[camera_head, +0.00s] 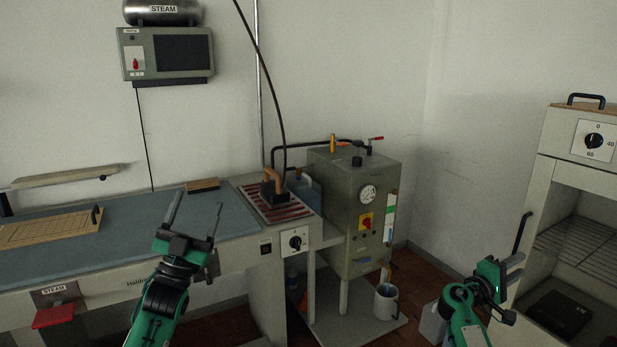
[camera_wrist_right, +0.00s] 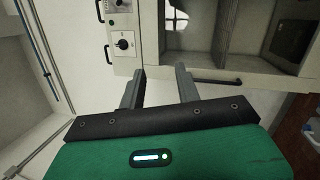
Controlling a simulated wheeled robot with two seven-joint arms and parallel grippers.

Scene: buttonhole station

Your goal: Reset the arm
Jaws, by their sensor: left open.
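My left gripper (camera_head: 195,206) is in the head view in front of the ironing table, its two fingers spread and pointing up and away. Nothing shows between them. My right gripper (camera_head: 512,286) is at the lower right of the head view, beside the front of the cabinet. In the right wrist view its fingers (camera_wrist_right: 159,76) stand apart with nothing between them, pointing toward the cabinet front. Both arms are green and black.
The ironing table (camera_head: 120,243) carries a wooden board (camera_head: 50,230) and an iron (camera_head: 273,183) on a striped rest. A boiler (camera_head: 340,190) with a gauge stands mid-view, a mug (camera_head: 386,302) below it. The open-fronted cabinet (camera_head: 548,150) with a dial is at right; its handle (camera_wrist_right: 218,82) lies near my right fingers.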

